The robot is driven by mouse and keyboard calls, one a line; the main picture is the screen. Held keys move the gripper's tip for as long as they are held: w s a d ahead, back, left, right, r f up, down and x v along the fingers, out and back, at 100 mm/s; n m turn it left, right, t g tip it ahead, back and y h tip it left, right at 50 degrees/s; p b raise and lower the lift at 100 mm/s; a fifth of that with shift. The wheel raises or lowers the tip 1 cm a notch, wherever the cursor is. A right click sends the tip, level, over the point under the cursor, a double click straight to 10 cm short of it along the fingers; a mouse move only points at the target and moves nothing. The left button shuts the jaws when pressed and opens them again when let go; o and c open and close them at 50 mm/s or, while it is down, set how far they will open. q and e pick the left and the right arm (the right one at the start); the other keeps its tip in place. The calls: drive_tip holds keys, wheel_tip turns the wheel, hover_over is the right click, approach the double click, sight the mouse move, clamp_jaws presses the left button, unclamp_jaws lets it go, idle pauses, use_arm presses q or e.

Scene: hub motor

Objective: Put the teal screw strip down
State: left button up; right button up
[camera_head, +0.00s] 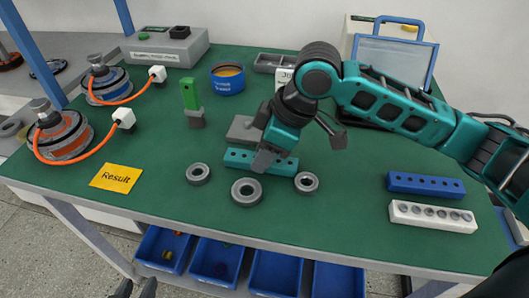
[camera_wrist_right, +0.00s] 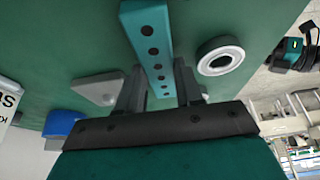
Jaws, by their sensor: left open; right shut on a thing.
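The teal screw strip (camera_head: 240,157) is a long bar with a row of holes, near the middle of the green table. My right gripper (camera_head: 266,158) is shut on it from above, around its middle. In the right wrist view the teal strip (camera_wrist_right: 148,37) runs between the two fingers of my right gripper (camera_wrist_right: 160,90). The strip is low over the table or touching it; I cannot tell which. My left gripper (camera_head: 135,288) shows only its dark fingertips at the bottom edge of the head view, apart and empty.
Grey rings (camera_head: 247,192) lie just in front of the strip. A blue strip (camera_head: 425,185) and a white strip (camera_head: 433,216) lie at the right. A yellow Result card (camera_head: 116,178) and hub motors (camera_head: 62,138) are at the left. A green-and-grey part (camera_head: 192,100) stands behind.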

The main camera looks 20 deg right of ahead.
drive_tip(key=o, duration=1.1)
drive_tip(key=shift+f, duration=0.1)
